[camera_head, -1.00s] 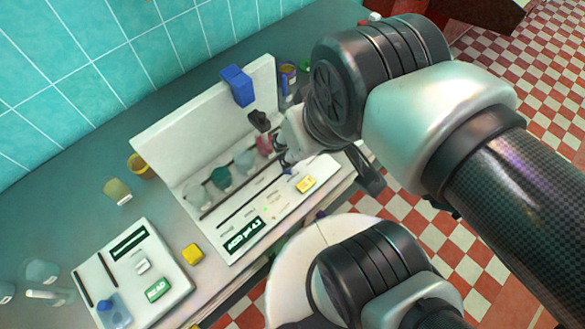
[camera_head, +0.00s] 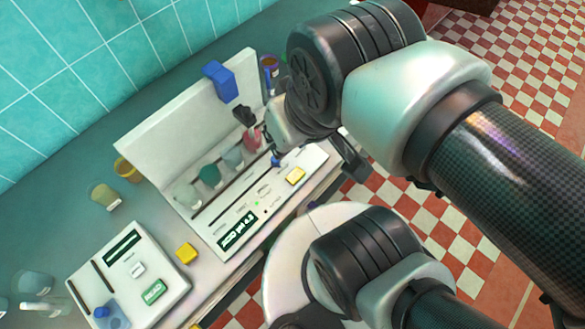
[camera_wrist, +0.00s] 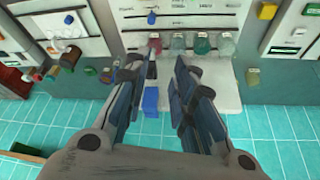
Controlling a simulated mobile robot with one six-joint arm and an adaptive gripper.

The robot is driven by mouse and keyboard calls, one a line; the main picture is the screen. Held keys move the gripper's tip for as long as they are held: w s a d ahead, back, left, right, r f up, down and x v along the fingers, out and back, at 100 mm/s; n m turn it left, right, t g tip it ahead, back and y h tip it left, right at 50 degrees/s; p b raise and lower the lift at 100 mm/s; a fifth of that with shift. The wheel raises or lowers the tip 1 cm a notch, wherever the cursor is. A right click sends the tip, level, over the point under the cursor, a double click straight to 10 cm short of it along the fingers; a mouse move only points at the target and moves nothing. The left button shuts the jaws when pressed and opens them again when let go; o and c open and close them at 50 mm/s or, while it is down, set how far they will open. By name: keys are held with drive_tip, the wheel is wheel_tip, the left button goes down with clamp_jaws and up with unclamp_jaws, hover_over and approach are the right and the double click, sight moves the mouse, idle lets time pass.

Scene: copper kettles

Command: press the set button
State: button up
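A white instrument with an upright back panel (camera_head: 190,115) stands on the counter. Its flat front carries a yellow button (camera_head: 295,175), a blue knob (camera_head: 276,160) and a dark green display (camera_head: 238,231). The small lettering is too blurred for me to tell which control is the set button. My gripper (camera_head: 268,143) hangs over the instrument's right part, near the blue knob, its fingers partly hidden by the wrist. In the wrist view my gripper (camera_wrist: 168,52) has its fingers apart with nothing between them; the blue knob (camera_wrist: 152,18) shows beyond the tips.
Several glass vessels (camera_head: 210,176) stand along the instrument's panel. A blue block (camera_head: 220,82) sits at the panel's top edge. A second white device with a green READ label (camera_head: 153,291) is at lower left, near a yellow cube (camera_head: 186,253). Cups (camera_head: 126,168) stand behind it.

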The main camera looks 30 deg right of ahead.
clamp_jaws()
idle(1.3)
